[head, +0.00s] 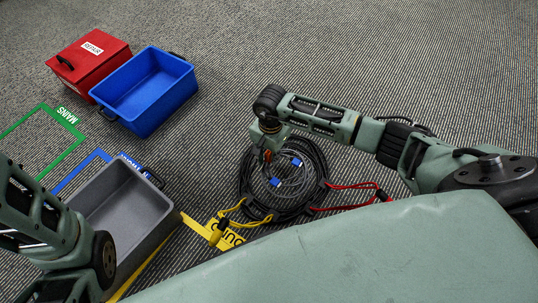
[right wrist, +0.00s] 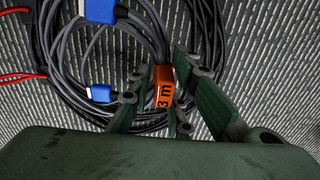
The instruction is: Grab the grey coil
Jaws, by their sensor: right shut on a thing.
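The grey coil (head: 296,163) lies on the carpet, with blue connectors (head: 276,182) at its middle. It overlaps a larger black coil (head: 316,190). My right gripper (head: 267,152) reaches down to the coil's upper left side. In the right wrist view, its fingers (right wrist: 163,88) are shut around the grey cable bundle (right wrist: 151,32) at an orange tag (right wrist: 163,73) marked 3 m. The blue connectors (right wrist: 100,93) show there too. My left arm shows at the left edge of the head view, but its gripper is out of view.
A red cable (head: 350,186) runs right of the coils and a yellow cable (head: 228,210) lies at their lower left. A grey bin (head: 166,207), a blue bin (head: 187,83) and a red box (head: 112,62) stand to the left.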

